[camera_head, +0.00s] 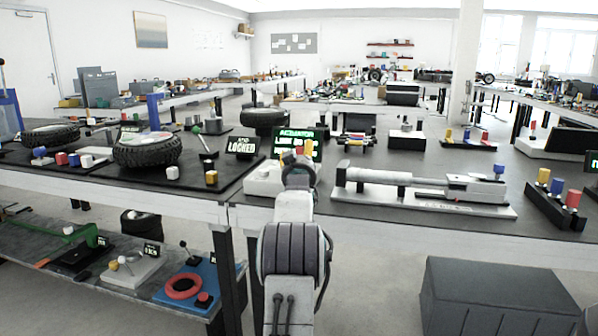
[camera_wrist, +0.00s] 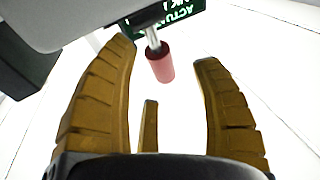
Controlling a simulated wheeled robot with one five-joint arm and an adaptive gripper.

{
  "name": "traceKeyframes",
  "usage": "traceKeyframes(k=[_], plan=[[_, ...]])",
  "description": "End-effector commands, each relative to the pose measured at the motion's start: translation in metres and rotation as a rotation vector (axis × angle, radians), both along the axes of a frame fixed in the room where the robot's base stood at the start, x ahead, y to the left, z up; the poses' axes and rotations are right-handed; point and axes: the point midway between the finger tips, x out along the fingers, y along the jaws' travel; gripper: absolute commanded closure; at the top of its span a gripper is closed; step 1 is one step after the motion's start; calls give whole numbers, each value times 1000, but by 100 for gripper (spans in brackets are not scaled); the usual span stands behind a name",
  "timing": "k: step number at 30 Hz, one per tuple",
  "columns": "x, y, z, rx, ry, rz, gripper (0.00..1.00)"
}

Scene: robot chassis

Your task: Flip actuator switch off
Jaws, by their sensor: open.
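The switch lever shows in the wrist view as a pink-red cylindrical knob (camera_wrist: 160,66) on a metal shaft. A dark display with green text (camera_wrist: 180,11) is behind it, upside down there; in the head view the display (camera_head: 313,143) reads "ACTUATOR LINK" and its lower text is partly covered. My gripper (camera_wrist: 166,54) is open, with its yellow-brown fingers on both sides of the knob and visible gaps to it.
A grey linear actuator (camera_head: 400,178) lies on a plate to the right. A black block with coloured knobs (camera_head: 545,207) is farther right. A tire (camera_head: 147,149) and a "LOCKED" sign (camera_head: 241,146) are to the left. A dark grey box (camera_head: 490,300) stands on the floor.

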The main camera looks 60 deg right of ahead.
Motion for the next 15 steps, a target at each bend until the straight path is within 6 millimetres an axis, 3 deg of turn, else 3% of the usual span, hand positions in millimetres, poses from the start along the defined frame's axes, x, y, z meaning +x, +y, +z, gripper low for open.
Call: traceKeyframes(k=[15], plan=[[-28,53,-8,1,0,0,40]])
